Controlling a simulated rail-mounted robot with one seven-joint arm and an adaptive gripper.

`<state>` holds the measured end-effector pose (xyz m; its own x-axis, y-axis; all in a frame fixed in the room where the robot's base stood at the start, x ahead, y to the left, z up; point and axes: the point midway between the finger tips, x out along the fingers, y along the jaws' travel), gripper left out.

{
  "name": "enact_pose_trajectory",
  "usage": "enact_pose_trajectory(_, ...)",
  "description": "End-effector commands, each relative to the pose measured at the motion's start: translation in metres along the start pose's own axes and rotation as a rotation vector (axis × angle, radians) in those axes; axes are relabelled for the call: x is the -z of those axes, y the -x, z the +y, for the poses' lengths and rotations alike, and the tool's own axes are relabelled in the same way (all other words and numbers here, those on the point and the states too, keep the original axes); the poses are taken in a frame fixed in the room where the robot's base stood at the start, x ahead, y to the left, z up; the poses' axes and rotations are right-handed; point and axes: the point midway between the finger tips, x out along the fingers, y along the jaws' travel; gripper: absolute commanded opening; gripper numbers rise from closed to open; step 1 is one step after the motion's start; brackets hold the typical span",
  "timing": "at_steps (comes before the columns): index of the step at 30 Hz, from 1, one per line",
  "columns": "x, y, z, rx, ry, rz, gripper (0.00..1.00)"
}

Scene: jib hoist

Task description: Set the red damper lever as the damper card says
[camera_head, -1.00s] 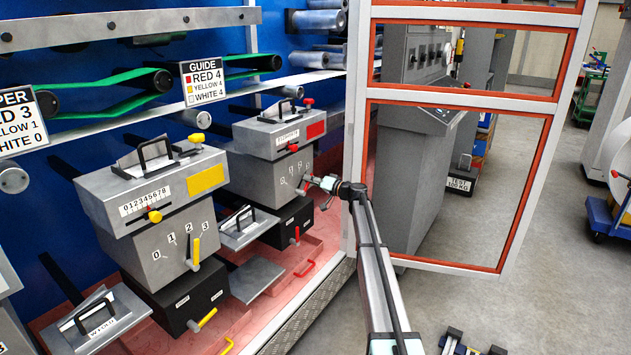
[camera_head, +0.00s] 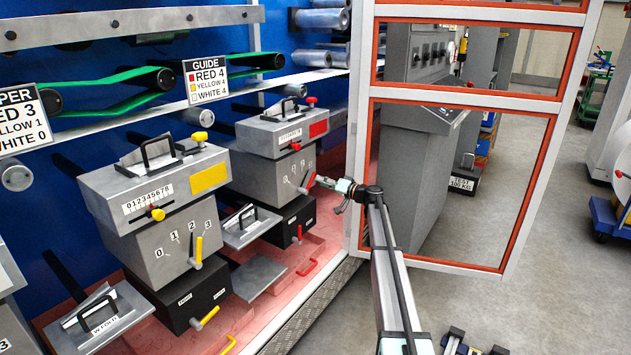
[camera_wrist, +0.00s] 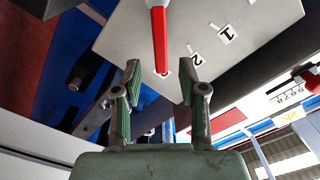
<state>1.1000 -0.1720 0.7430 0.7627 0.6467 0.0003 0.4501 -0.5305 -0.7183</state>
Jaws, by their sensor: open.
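The red damper lever (camera_head: 309,181) is on the front face of the far grey unit (camera_head: 262,178). In the wrist view the red lever (camera_wrist: 159,40) stretches toward a partly hidden number label, with labels 2 and 1 to its right. The hidden label appears to be 3. My gripper (camera_head: 324,182) is close in front of the lever. In the wrist view my gripper (camera_wrist: 160,84) is open, with the lever's tip just beyond the gap between its fingers. The damper card (camera_head: 22,117) is cut off at the left edge and reads RED 3, YELLOW 1, WHITE 0.
The guide card (camera_head: 206,80) reads RED 4, YELLOW 4, WHITE 4. The nearer unit has a yellow lever (camera_head: 198,250) on a 0 to 3 scale. Grey floor (camera_head: 560,270) is open at the right.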

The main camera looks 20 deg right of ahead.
Motion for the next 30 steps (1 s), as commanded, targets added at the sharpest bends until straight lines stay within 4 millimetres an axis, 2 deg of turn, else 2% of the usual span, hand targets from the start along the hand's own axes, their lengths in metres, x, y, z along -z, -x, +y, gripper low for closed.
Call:
enact_pose_trajectory(1, -0.001, 0.013, -0.001, -0.002, 0.000, 0.002, 0.42)
enact_pose_trajectory(6, -0.001, 0.042, -0.001, -0.001, -0.001, 0.001, 0.42)
enact_pose_trajectory(12, -0.001, 0.062, 0.000, 0.000, -0.001, 0.000, 0.42)
enact_pose_trajectory(30, 0.000, 0.066, 0.000, 0.000, -0.016, 0.000, 0.42)
